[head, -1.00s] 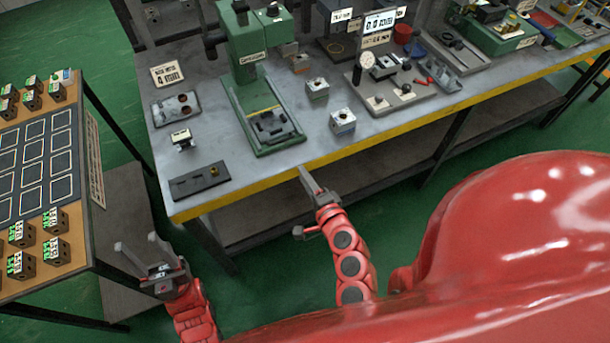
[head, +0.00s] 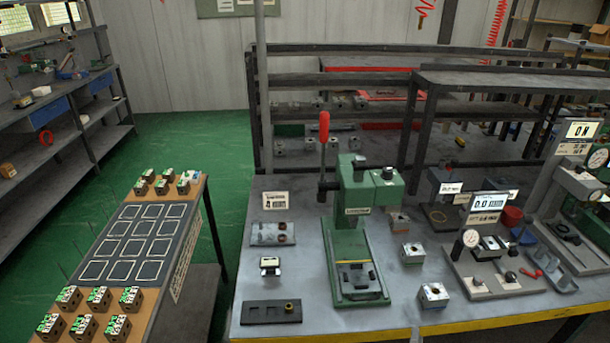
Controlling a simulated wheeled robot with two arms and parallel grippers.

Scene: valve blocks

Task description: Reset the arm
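Neither of my grippers shows in the head view now, and no part of my arms can be made out. A green press (head: 357,200) stands on the grey workbench (head: 300,215). Its lever has a red handle (head: 324,126) that points upward on the press's left side. Metal valve blocks stand on the bench: one (head: 412,253) right of the press base and one (head: 433,295) near the front edge. A small white-topped block (head: 270,266) sits left of the press. A dark plate with recesses (head: 271,312) lies at the front left.
A gauge stand (head: 480,270) and a tall display stand (head: 570,190) occupy the bench's right. At left, a table (head: 190,215) holds a dark marked board (head: 130,240) and several blocks at both ends. Green floor (head: 225,180) is clear between table and shelves (head: 60,150).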

